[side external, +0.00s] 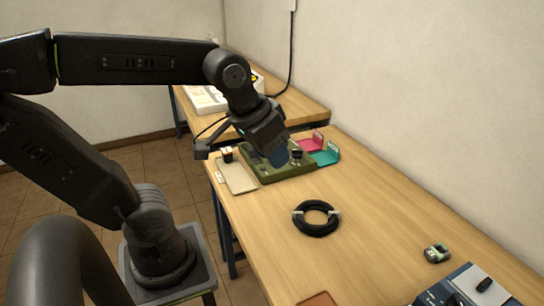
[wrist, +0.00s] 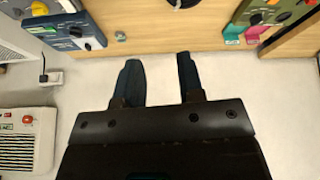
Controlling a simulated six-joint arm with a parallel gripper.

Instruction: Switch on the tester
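No label tells me which unit is the tester. A blue panel unit (side external: 462,290) with a black knob stands at the near right of the table; it also shows at the top left of the wrist view (wrist: 62,30). A green case (side external: 290,169) sits at the table's far end, and its dials show at the top right of the wrist view (wrist: 276,12). My gripper (wrist: 158,58) is open and empty, its dark blue fingers apart. In the side view my gripper (side external: 280,157) hangs at the green case, partly hiding it; contact cannot be told.
Pink (side external: 312,142) and teal (side external: 328,156) holders stand beside the green case, a beige tray (side external: 238,177) left of it. A black cable coil (side external: 316,218) lies mid-table. A small green-grey device (side external: 437,253) is near the blue unit.

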